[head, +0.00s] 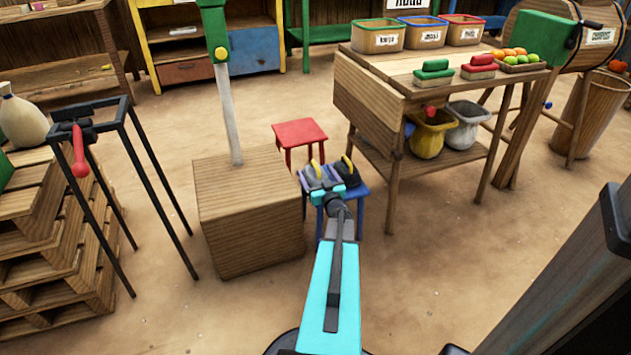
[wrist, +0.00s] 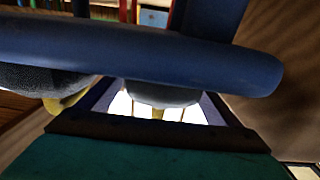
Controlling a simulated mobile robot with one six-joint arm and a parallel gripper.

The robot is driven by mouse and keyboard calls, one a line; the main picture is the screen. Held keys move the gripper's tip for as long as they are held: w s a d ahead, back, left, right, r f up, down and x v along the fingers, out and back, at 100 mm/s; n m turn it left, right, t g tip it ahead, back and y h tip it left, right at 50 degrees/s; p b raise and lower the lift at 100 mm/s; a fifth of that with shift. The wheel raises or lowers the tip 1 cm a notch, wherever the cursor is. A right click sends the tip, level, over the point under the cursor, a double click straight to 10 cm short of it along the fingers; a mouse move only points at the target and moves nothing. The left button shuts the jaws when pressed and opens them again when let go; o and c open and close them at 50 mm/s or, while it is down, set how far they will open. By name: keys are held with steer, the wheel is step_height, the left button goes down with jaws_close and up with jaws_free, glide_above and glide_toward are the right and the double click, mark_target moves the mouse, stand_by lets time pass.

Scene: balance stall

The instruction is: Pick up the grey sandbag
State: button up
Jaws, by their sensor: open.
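The grey sandbag (head: 311,173) with a yellow handle sits on a small blue stool (head: 358,188) in the head view, partly hidden by my gripper (head: 324,182). In the wrist view, which looks upside down, the lighter grey sandbag (wrist: 160,94) shows between my two open fingers, its yellow strap pointing down in the picture. I cannot tell how deep it lies between them. A darker sandbag (head: 345,168) with a yellow handle stands right beside it on the stool. It also shows at the left of the wrist view (wrist: 38,79).
A red stool (head: 300,131) stands just behind. A wooden block (head: 248,225) with a post is to the left, and a wooden table (head: 395,75) with bins and fruit is to the right. The blue stool edge (wrist: 150,50) crosses the wrist view. Open floor lies in front.

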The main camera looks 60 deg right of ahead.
steer(key=shift+w+d, duration=0.2)
steer(key=shift+w, duration=0.1)
stand_by(0.4)
steer(key=shift+r, duration=0.1)
steer(key=c, duration=1.9)
steer(key=shift+r, duration=0.1)
steer(key=shift+r+p, duration=2.3)
steer(key=shift+r, duration=2.6)
